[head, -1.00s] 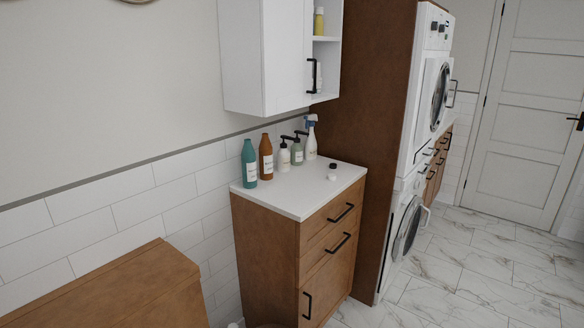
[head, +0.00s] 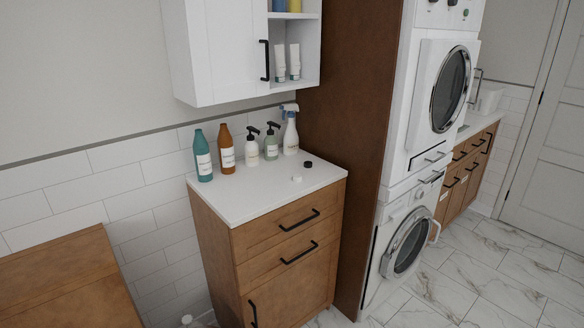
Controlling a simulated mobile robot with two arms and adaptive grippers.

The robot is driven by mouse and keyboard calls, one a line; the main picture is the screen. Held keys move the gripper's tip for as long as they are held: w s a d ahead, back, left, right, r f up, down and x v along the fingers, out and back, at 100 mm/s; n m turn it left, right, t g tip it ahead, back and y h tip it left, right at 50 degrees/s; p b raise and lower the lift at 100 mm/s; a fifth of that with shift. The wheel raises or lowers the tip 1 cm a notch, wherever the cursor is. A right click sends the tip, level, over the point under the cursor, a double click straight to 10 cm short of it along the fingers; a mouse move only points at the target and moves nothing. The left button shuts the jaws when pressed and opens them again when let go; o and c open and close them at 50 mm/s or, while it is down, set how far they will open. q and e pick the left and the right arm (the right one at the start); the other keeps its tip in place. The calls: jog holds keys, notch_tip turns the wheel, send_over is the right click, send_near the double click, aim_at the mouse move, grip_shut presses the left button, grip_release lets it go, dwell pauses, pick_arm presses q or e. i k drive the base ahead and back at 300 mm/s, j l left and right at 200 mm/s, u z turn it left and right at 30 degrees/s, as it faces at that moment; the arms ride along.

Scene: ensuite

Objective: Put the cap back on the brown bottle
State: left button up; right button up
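The brown bottle (head: 226,150) stands upright on the white countertop (head: 258,196), near the wall, between a teal bottle (head: 203,157) and a white pump bottle (head: 252,148). Its narrow top is too small to make out in detail. A small black cap (head: 308,163) and a small white cap (head: 296,179) lie on the countertop to the right of the bottles. I cannot tell which of them belongs to the brown bottle. Neither of my grippers is in the head view.
A green pump bottle (head: 271,142) and a white spray bottle (head: 290,131) also stand by the wall. A white wall cabinet (head: 218,50) hangs above. Stacked laundry machines (head: 407,240) and a tall brown panel (head: 340,140) rise at the right. The counter's front is clear.

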aim_at(224, 140)
jog(key=i+l+u, duration=0.4)
jog(key=i+l, duration=0.25)
jog(key=i+l+u, duration=0.4)
jog(key=i+l, duration=0.6)
